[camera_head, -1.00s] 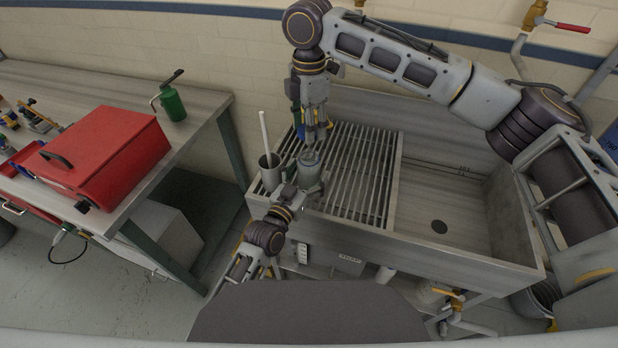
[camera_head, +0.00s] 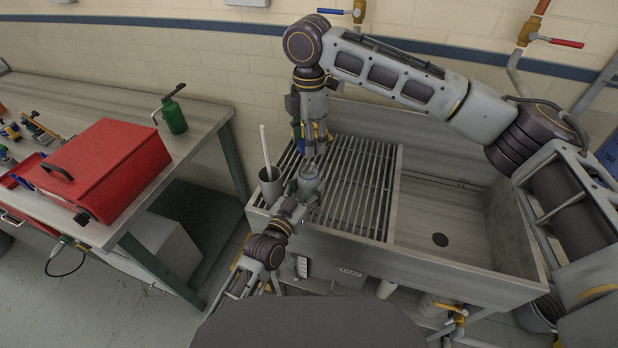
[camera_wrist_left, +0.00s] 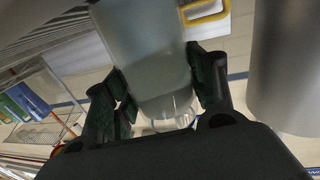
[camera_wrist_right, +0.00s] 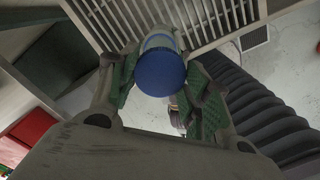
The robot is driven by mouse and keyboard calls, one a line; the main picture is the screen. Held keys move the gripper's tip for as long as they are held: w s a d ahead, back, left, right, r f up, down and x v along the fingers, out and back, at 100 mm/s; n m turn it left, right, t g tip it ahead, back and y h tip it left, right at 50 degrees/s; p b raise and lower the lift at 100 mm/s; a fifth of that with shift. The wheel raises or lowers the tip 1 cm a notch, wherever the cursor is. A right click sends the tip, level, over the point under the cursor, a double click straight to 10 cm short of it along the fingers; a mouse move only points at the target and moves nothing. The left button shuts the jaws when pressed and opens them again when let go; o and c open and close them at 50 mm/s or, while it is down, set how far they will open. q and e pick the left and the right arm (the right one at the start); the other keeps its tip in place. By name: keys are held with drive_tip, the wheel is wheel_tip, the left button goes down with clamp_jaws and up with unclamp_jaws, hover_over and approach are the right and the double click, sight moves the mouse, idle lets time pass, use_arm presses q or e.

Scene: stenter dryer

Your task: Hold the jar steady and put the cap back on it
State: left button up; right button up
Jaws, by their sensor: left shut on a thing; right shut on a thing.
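The pale, translucent jar (camera_head: 307,184) stands upright over the left end of the slatted rack in the head view. My left gripper (camera_head: 303,200) is shut around its sides, and the left wrist view shows the jar (camera_wrist_left: 152,65) between both finger pads. My right gripper (camera_head: 311,150) is above the jar, pointing down. In the right wrist view it is shut on the blue cap (camera_wrist_right: 160,73), with a pale, blue-banded body (camera_wrist_right: 160,40) beyond it. The jar's rim shows below the right fingertips. I cannot tell whether the cap touches it.
A grey cup (camera_head: 270,188) with a white rod stands just left of the jar. The slatted rack (camera_head: 365,190) and the empty sink basin (camera_head: 450,215) lie to the right. A red toolbox (camera_head: 110,170) and a green oil can (camera_head: 174,116) are on the left bench.

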sight(309, 186)
drive_tip(key=shift+f, duration=2.4)
drive_tip(key=shift+f, duration=0.15)
drive_tip(key=shift+f, duration=0.75)
drive_tip(key=shift+f, duration=0.55)
drive_tip(key=n, duration=2.6)
drive_tip(key=shift+n, duration=0.3)
idle(1.8)
